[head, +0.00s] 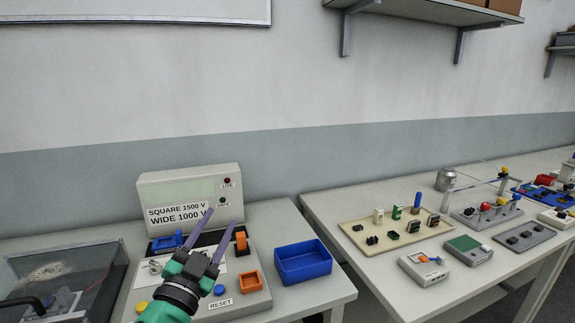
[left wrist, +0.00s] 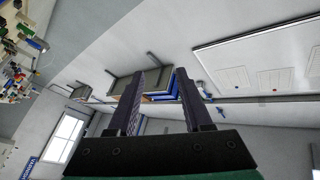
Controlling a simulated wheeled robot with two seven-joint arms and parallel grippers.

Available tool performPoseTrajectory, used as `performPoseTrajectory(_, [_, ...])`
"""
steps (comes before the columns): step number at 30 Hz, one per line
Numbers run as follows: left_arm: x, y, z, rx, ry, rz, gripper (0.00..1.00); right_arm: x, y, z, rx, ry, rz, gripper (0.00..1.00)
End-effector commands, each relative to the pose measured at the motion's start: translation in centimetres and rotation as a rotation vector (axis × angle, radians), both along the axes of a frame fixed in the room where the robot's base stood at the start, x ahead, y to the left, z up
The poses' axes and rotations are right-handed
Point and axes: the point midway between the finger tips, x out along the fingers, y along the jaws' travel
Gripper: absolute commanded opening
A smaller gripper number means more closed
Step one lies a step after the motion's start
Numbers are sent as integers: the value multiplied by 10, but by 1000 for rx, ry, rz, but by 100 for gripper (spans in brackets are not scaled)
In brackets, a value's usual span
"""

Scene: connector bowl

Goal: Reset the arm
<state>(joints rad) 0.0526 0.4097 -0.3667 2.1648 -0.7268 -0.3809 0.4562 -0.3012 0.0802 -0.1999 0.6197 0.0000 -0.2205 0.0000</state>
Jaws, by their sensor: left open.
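My left gripper (head: 220,231) is in front of the grey test unit (head: 190,187) in the head view. Its two purple-grey fingers point up and stand apart, with nothing between them. The gripper hides part of the unit's dark top panel. In the left wrist view the two fingers (left wrist: 160,95) are spread and empty, and the camera faces the wall and shelves. My right gripper is not in view.
A blue tray (head: 303,275) stands right of the test unit, near an orange square cup (head: 250,281). A clear-lidded box (head: 85,265) is at the left. A second table holds a beige board (head: 355,228) with several connectors.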

Motion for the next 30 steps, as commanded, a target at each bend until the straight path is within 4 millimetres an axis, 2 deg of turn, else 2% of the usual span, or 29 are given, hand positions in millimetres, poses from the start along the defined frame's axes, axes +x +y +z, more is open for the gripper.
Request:
performPoseTrajectory(1, [0,28,-38,-77,147,94,50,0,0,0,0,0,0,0])
performPoseTrajectory(2, [-2,43,-62,-113,239,148,50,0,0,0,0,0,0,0])
performPoseTrajectory(3, [-9,61,-95,-152,365,212,50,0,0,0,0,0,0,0])
performPoseTrajectory(6, [-38,88,-171,-215,658,322,50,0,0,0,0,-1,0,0])
performPoseTrajectory(9, [-76,99,-227,-243,898,376,50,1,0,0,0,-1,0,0])
performPoseTrajectory(12, [-114,102,-268,-256,1097,399,50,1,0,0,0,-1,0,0])
performPoseTrajectory(15, [-152,100,-298,-260,1273,401,50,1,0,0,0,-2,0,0])
performPoseTrajectory(21, [-228,90,-336,-255,1582,368,50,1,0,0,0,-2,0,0])
performPoseTrajectory(25, [-215,88,-387,-244,1595,373,50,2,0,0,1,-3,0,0])
performPoseTrajectory(30, [-216,87,-458,-234,1626,377,50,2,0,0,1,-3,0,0])
